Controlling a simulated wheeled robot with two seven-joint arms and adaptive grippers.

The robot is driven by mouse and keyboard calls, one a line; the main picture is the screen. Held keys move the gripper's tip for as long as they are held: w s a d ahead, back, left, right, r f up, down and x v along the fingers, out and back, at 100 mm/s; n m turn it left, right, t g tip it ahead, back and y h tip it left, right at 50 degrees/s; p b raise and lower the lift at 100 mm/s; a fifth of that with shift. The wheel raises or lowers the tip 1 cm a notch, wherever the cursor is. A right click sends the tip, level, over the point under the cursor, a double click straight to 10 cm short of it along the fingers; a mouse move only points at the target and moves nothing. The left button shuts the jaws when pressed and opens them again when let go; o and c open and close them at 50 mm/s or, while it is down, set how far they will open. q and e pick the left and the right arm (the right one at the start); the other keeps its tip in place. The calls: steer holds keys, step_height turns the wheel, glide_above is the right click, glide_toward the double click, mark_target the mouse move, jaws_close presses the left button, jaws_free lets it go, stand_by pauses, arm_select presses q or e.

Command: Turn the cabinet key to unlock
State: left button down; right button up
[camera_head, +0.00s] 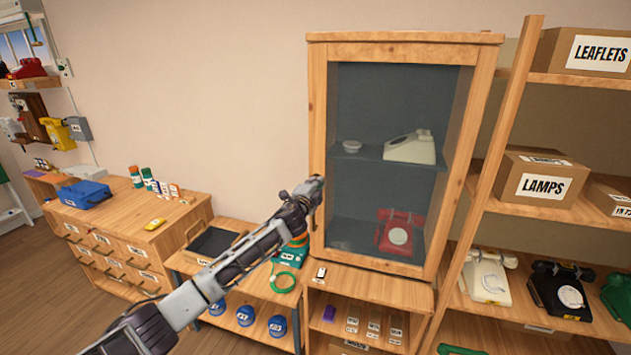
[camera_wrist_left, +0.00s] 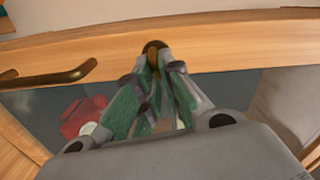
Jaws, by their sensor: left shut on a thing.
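The wooden cabinet (camera_head: 403,38) has a glass door, which is closed. My left gripper (camera_head: 317,184) is at the left stile of the door, at about mid height. In the left wrist view, its green-lined fingers (camera_wrist_left: 156,68) are shut on the cabinet key at the round brass lock (camera_wrist_left: 154,46) in the door frame. The fingers hide most of the key, so I cannot tell its turn angle. A brass door handle (camera_wrist_left: 48,77) is beside the lock in the wrist view. My right gripper is not in view.
Behind the glass are a red phone (camera_head: 401,232) and a cream phone (camera_head: 410,147). An open shelf with boxes (camera_head: 540,178) and phones stands close on the right. A low bench with a green cord coil (camera_head: 283,282) lies below my left arm.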

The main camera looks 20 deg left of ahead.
arm_select(q)
steer(key=shift+f+m+p, duration=0.15)
steer(key=shift+m+p, duration=0.25)
steer(key=shift+m, duration=0.7)
steer(key=c, duration=1.6)
jaws_free()
steer(key=shift+d, duration=0.1)
steer(key=shift+o, duration=0.2)
steer(key=shift+s, duration=0.1)
steer(key=shift+s, duration=0.1)
